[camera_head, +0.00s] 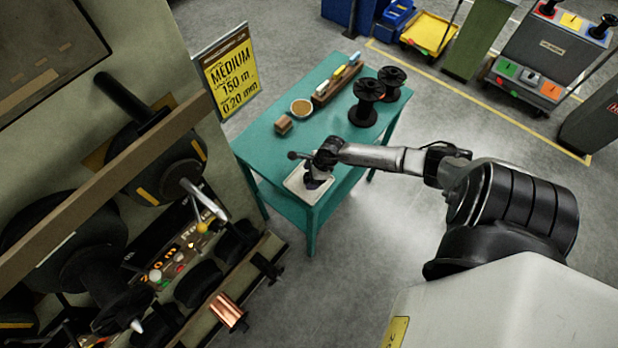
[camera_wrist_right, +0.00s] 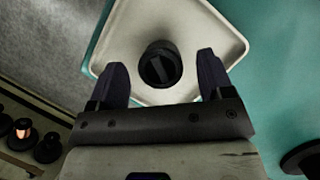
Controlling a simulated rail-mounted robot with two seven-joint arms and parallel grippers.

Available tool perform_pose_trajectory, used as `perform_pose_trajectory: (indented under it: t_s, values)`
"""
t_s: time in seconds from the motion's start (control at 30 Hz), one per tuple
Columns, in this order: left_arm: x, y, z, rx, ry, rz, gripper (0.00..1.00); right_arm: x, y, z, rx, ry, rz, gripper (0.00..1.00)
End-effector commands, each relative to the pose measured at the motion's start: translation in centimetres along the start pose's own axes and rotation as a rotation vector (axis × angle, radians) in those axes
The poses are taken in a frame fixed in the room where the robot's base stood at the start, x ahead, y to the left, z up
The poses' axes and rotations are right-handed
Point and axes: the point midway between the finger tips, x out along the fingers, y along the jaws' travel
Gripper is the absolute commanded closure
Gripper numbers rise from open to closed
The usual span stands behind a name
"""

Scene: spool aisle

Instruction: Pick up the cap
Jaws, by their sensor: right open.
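A round black cap (camera_wrist_right: 160,62) with a bar across its top sits on a white tray (camera_wrist_right: 222,28) in the right wrist view. The tray also shows in the head view (camera_head: 293,184), at the near corner of the teal table (camera_head: 262,160); the cap cannot be made out there under my gripper. My right gripper (camera_wrist_right: 162,78) is open, its two dark fingers on either side of the cap in the picture, with gaps to both. In the head view the right gripper (camera_head: 318,178) is over the tray. My left gripper is not in view.
On the table are black spools (camera_head: 366,100), a small brown block (camera_head: 284,124), a round dish (camera_head: 301,107) and a rack with coloured pieces (camera_head: 338,82). A machine with spools (camera_head: 150,165) stands at left. Open floor lies right of the table.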

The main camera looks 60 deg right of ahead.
Motion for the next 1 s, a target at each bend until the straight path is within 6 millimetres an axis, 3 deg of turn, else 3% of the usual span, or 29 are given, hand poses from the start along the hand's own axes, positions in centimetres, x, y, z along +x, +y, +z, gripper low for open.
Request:
perform_pose_trajectory:
  t_s: [0.2, 0.47, 1.0]
  values:
    - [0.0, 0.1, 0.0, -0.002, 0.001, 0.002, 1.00, 1.8, 0.0, 0.0, 0.001, -0.001, 0.000, 0.26]
    - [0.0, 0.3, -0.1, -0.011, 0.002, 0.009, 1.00, 1.9, 0.0, 0.0, -0.001, -0.001, -0.001, 0.26]
    - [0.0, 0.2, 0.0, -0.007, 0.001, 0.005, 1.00, 1.9, 0.0, 0.0, 0.000, 0.000, -0.001, 0.76]
